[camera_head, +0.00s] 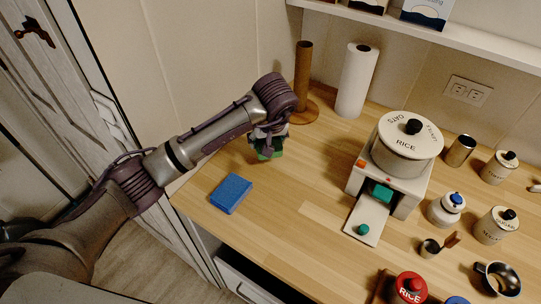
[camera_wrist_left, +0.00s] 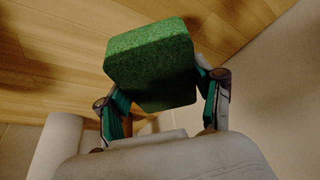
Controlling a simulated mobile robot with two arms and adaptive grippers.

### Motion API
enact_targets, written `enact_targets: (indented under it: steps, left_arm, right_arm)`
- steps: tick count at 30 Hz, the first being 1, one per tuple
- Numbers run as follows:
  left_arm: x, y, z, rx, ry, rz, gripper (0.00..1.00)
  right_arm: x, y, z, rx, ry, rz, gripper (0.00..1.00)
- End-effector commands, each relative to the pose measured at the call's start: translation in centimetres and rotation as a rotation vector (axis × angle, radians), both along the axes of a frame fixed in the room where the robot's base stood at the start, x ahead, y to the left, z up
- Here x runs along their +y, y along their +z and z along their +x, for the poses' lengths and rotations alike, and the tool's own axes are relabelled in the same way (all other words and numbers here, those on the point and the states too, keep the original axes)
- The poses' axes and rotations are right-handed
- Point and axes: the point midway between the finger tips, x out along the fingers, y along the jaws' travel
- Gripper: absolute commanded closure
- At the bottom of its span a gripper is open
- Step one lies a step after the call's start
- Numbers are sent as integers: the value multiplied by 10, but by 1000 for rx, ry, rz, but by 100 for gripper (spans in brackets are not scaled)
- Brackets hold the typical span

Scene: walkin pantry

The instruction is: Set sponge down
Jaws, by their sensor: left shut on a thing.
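My left gripper (camera_head: 268,140) is over the wooden counter, left of the paper towel stand, pointing down. It is shut on a green sponge (camera_wrist_left: 150,60), which fills the space between its two fingers in the left wrist view (camera_wrist_left: 162,95). In the head view only a small part of the green sponge (camera_head: 269,154) shows below the gripper. I cannot tell exactly how far the sponge is above the counter. A blue sponge (camera_head: 231,193) lies flat near the counter's left front edge, apart from the gripper. My right gripper is not in view.
The wooden counter (camera_head: 300,220) is clear between the blue sponge and the white rice dispenser (camera_head: 381,200). A wooden towel holder (camera_head: 303,75) and a paper roll (camera_head: 357,80) stand at the back. Canisters, cups and jars crowd the right, including a red-lidded one (camera_head: 410,287).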

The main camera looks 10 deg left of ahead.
Motion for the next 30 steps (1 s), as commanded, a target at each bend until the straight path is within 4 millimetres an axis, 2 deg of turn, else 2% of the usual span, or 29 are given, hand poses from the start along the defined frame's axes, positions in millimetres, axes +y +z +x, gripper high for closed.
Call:
enact_targets:
  steps: [1,5,8,12,15,26,27,30]
  left_arm:
    - [-2,-8,7,-1,0,-2,45]
    - [-2,-10,16,-2,-1,-1,45]
    - [-3,-18,16,-1,-2,-1,45]
    - [-2,-41,15,2,-1,-3,45]
    - [-3,-51,16,0,-2,-3,45]
    - [-1,-52,16,-2,-2,1,45]
    - [-2,-52,16,-2,-2,1,32]
    - [-2,-51,16,-1,-1,0,15]
  right_arm:
    - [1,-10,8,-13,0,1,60]
    - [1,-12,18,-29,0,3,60]
    - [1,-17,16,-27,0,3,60]
    - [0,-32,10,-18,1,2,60]
    - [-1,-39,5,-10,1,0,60]
    - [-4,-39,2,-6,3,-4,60]
    - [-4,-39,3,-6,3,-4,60]
    - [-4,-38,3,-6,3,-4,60]
